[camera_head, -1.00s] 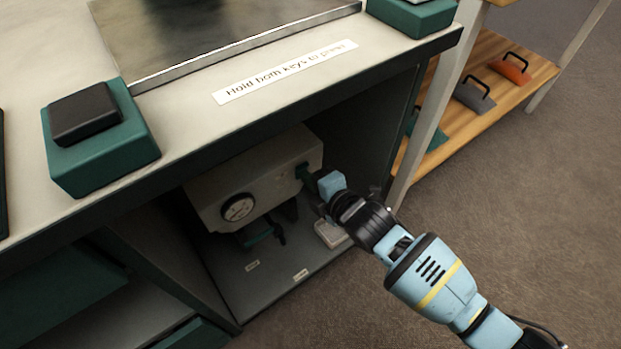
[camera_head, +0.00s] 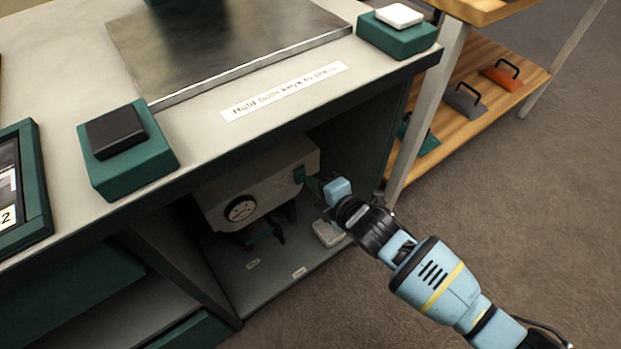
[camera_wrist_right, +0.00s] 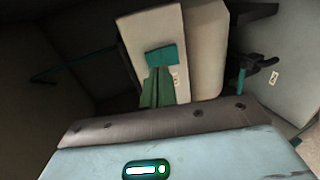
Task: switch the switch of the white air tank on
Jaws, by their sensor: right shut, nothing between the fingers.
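The white air tank (camera_head: 270,172) is a pale box mounted under the counter, inside the open bay, with a round dark-rimmed gauge (camera_head: 241,209) on its front. A small green switch (camera_head: 300,174) sits on its right end. In the right wrist view the pale end face (camera_wrist_right: 143,30) carries the green switch (camera_wrist_right: 161,55). My right gripper (camera_head: 316,186) is shut and empty, just right of the switch. Its fingers (camera_wrist_right: 157,80) point at the switch in the wrist view; I cannot tell whether they touch it. My left gripper is out of view.
A green and black valve handle (camera_head: 265,236) hangs below the tank. A pale block (camera_head: 327,232) lies on the bay floor. A wooden shelf (camera_head: 452,128) with several handled blocks stands right; the floor in front is clear.

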